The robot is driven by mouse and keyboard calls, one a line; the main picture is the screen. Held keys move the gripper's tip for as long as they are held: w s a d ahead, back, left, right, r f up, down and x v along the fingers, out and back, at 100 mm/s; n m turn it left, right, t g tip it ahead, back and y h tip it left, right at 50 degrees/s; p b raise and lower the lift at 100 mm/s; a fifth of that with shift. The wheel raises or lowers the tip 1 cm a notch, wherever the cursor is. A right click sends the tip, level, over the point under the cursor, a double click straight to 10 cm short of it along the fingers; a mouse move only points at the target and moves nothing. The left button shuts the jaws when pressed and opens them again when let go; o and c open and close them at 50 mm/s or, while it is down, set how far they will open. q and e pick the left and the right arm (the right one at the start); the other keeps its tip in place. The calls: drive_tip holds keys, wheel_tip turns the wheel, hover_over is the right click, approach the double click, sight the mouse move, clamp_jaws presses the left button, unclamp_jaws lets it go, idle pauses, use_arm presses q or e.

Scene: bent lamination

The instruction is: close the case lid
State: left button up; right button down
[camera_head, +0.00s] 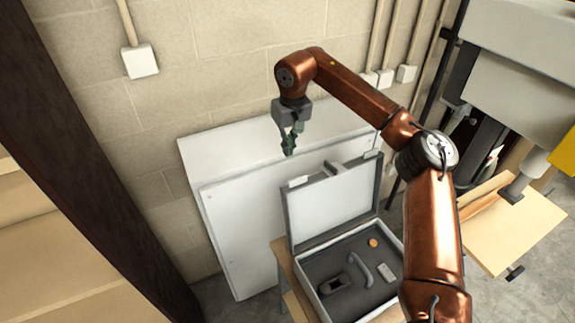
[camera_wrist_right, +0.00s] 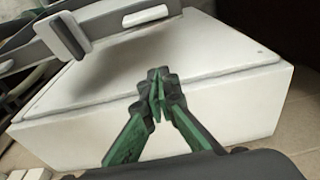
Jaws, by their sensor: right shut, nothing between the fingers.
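An open case (camera_head: 345,275) with a grey rim and dark lining stands on a small wooden stand. Its lid (camera_head: 335,205) is raised upright at the back, with its pale inner face towards me. A black and grey handle on the lid's edge shows at the top left of the right wrist view (camera_wrist_right: 72,38). My right gripper (camera_head: 289,150) is shut and empty, above and behind the lid's top edge, apart from it. It also shows in the right wrist view (camera_wrist_right: 158,100). My left gripper is not in view.
The case holds an orange round piece (camera_head: 373,243), a curved handle-like piece and smaller parts. A machine with a wooden table (camera_head: 510,225) stands at the right. A dark post (camera_head: 95,165) rises at the left.

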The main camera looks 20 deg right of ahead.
wheel_tip(320, 180, down, 9)
drive_tip(key=s+p, duration=0.2)
drive_tip(key=p, duration=0.1)
drive_tip(key=shift+s, duration=0.35)
drive_tip(key=shift+s+r, duration=0.1)
